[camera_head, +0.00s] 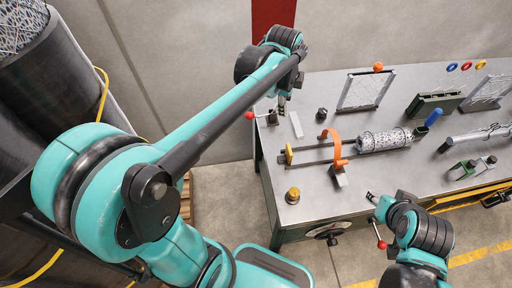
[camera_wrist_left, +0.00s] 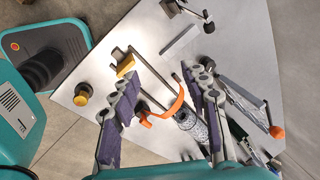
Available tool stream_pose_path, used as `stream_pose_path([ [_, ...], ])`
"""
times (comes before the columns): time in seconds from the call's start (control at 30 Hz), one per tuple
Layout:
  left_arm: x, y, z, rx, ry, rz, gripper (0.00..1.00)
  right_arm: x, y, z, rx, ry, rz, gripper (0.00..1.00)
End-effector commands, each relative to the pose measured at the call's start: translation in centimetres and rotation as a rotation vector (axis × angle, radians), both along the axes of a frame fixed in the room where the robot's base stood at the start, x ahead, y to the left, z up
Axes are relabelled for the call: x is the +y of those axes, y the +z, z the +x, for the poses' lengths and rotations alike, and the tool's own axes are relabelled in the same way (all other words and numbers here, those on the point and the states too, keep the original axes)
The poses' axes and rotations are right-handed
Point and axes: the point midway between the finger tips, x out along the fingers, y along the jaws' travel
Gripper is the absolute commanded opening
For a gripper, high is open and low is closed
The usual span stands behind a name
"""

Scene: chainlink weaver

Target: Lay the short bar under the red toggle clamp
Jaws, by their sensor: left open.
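The short bar (camera_head: 296,124) is a small pale grey strip lying flat on the steel table; it also shows in the left wrist view (camera_wrist_left: 180,41). A toggle clamp with a red ball handle (camera_head: 249,115) stands at the table's left edge, left of the bar and apart from it. My left gripper (camera_head: 283,106) is above the table between clamp and bar in the head view. In the left wrist view its purple-padded fingers (camera_wrist_left: 166,74) are spread and empty. My right gripper (camera_head: 373,198) is at the table's front edge; its jaws are too small to read.
A black knob (camera_head: 321,114) stands right of the bar. An orange arch (camera_head: 337,148), a chain mesh roll (camera_head: 384,140) and a yellow button (camera_head: 292,195) stand nearer the front. Several frames and green fixtures fill the right side.

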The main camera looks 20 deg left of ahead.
Motion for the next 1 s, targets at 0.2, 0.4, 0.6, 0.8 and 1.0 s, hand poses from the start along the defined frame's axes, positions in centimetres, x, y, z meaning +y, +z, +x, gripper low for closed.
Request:
stream_pose_path([
  [0.2, 1.0, 0.7, -7.6, -0.123, 0.508, -0.176, 0.46, 0.0, 0.0, 0.0, 0.000, 0.000, 0.000, 0.40],
  [0.4, 1.6, -0.9, -13.5, -0.218, 0.940, -0.387, 0.46, 0.0, 0.0, 0.0, 0.000, 0.000, 0.000, 0.40],
  [0.6, 2.0, -2.9, -16.8, -0.269, 1.223, -0.558, 0.46, 0.0, 0.0, 0.0, 0.000, 0.000, 0.000, 0.40],
  [0.8, 2.0, -3.5, -17.7, -0.280, 1.312, -0.618, 0.46, 0.0, 0.0, 0.0, 0.000, 0.000, 0.000, 0.40],
  [1.0, 2.0, -3.5, -17.6, -0.280, 1.314, -0.619, 0.46, 0.0, 0.0, 0.0, 0.000, 0.000, 0.000, 0.40],
])
